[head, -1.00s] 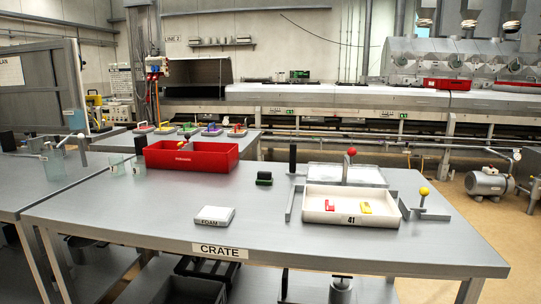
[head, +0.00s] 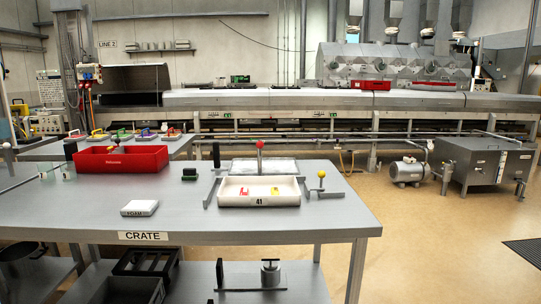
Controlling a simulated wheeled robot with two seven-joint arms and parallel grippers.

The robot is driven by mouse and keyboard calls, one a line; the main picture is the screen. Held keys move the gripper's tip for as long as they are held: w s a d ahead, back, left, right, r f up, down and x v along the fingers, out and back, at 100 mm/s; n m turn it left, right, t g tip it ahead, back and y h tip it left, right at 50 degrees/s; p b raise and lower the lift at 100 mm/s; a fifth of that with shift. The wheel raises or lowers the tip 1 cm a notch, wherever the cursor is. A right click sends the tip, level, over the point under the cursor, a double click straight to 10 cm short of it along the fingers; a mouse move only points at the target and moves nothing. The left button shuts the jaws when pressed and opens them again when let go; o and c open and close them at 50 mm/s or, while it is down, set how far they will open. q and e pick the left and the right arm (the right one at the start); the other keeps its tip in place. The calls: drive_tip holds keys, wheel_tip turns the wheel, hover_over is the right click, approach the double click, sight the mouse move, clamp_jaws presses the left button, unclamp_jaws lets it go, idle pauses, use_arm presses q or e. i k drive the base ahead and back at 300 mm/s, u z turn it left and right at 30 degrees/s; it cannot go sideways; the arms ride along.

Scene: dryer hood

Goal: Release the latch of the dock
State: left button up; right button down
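The dock stands on the right part of the grey table in the head view, with grey side brackets (head: 308,192) around a white tray marked 41 (head: 232,201). The tray holds a red piece (head: 244,193) and a yellow piece (head: 275,191). A yellow knob (head: 321,174) tops an upright lever at the dock's right. A red knob (head: 260,144) stands on a post behind the tray, by a pale flat plate (head: 286,166). A black upright handle (head: 216,155) stands at the back left. Which part is the latch I cannot tell. Neither gripper is in view.
A red bin (head: 122,162), a small green-black block (head: 190,174) and a white FOAM block (head: 139,208) stand on the table, left of the dock. The table's front edge bears a CRATE label (head: 143,236). Floor (head: 430,225) is open at the right.

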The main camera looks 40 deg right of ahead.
sight(259, 144)
drive_tip(key=k, duration=0.15)
drive_tip(key=z, duration=0.95)
drive_tip(key=i, duration=0.1)
drive_tip(key=u, duration=0.1)
